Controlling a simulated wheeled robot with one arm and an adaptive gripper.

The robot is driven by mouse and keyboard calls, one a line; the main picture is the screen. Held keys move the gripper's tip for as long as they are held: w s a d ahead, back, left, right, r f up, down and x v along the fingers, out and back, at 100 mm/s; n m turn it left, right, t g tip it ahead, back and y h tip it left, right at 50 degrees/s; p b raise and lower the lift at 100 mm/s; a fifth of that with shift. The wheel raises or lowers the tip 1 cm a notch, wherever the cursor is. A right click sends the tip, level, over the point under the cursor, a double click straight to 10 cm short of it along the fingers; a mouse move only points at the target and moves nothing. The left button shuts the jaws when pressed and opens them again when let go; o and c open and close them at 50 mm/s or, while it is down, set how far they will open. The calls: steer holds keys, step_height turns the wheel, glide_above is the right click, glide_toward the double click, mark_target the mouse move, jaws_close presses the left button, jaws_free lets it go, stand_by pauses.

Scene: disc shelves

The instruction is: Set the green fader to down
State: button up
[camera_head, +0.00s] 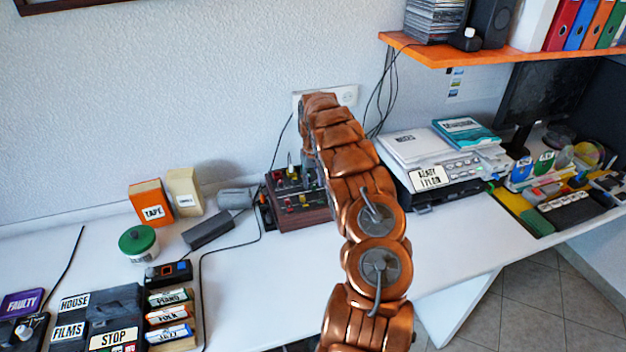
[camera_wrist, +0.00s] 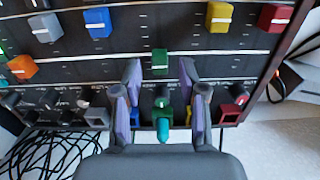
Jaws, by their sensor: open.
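In the wrist view the dark mixer panel (camera_wrist: 120,62) carries coloured fader caps. The green fader (camera_wrist: 160,61) has a white line across its cap and sits near the middle of the picture. My gripper (camera_wrist: 160,70) is open, one purple-grey finger on each side of the green fader, with gaps between. I cannot tell whether the fingertips touch the panel. A second green part with a teal tip (camera_wrist: 163,128) lies nearer the palm, between the fingers. In the head view the mixer (camera_head: 302,217) stands on the desk by the wall, partly hidden by my arm.
Small knobs line the panel's near edge. Black cables (camera_wrist: 45,153) lie beside it. A printer (camera_head: 440,175) stands right of the mixer.

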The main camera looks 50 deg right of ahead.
steer(key=shift+f, duration=0.35)
jaws_close()
stand_by(0.6)
